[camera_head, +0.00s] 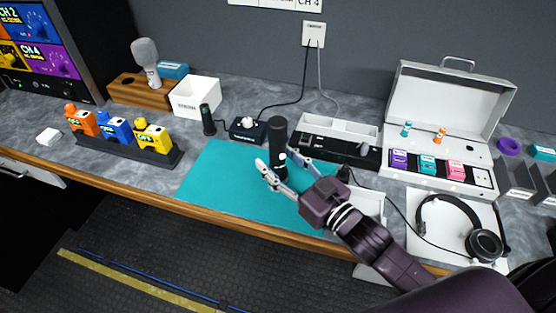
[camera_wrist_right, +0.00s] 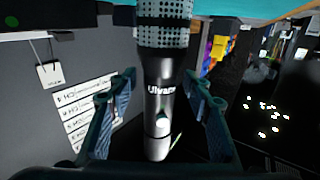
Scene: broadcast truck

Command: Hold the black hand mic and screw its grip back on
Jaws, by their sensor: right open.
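The black hand mic (camera_head: 277,133) stands upright at the back edge of the teal mat (camera_head: 215,172). My right gripper (camera_head: 280,164) is open, with its fingers on either side of the mic's lower part. In the right wrist view the mic (camera_wrist_right: 160,95) shows between the two spread fingers, with its dotted head at the top and white lettering on its body. I cannot tell whether the fingers touch it. My left gripper is out of view.
A small black box with a white knob (camera_head: 248,130) stands behind the mat. A white box (camera_head: 196,97) and a grey mic on a wooden block (camera_head: 146,60) are at the back left. Headphones (camera_head: 484,244) and an open white case (camera_head: 447,110) are at right. The mat's left half is clear.

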